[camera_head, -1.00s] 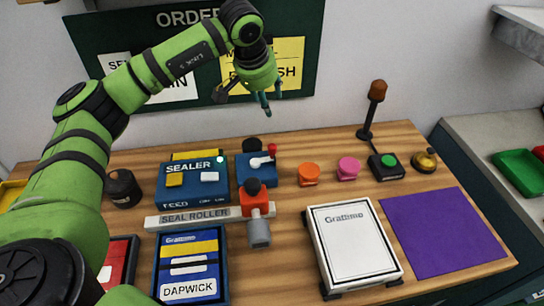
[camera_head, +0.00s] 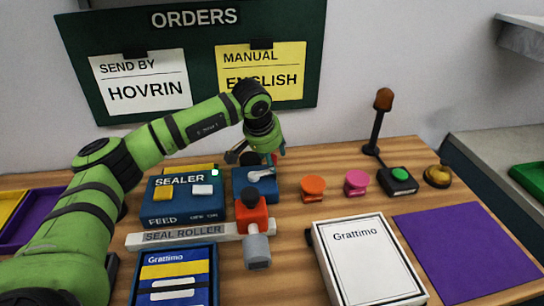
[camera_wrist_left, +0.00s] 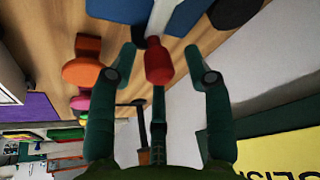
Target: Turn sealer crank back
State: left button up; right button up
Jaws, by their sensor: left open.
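The blue sealer (camera_head: 184,205) sits on the wooden bench. Beside it is a blue block (camera_head: 262,187) with a grey crank lever (camera_head: 262,174). In the left wrist view the crank's red knob (camera_wrist_left: 158,62) lies between my left gripper's fingers (camera_wrist_left: 165,70), with a gap on both sides. In the head view my left gripper (camera_head: 262,154) is low behind the crank and largely hides the knob. It is open and holds nothing. My right gripper is in neither view.
A lamp post (camera_head: 376,130) rises behind. A white Grattimo box (camera_head: 368,260) lies in front.

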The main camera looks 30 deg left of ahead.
pick_arm(q)
jog(key=shift+w+f, duration=0.15)
jog(key=shift+f, duration=0.3)
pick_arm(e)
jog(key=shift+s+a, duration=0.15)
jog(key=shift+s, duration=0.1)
pick_arm(q)
grip_shut()
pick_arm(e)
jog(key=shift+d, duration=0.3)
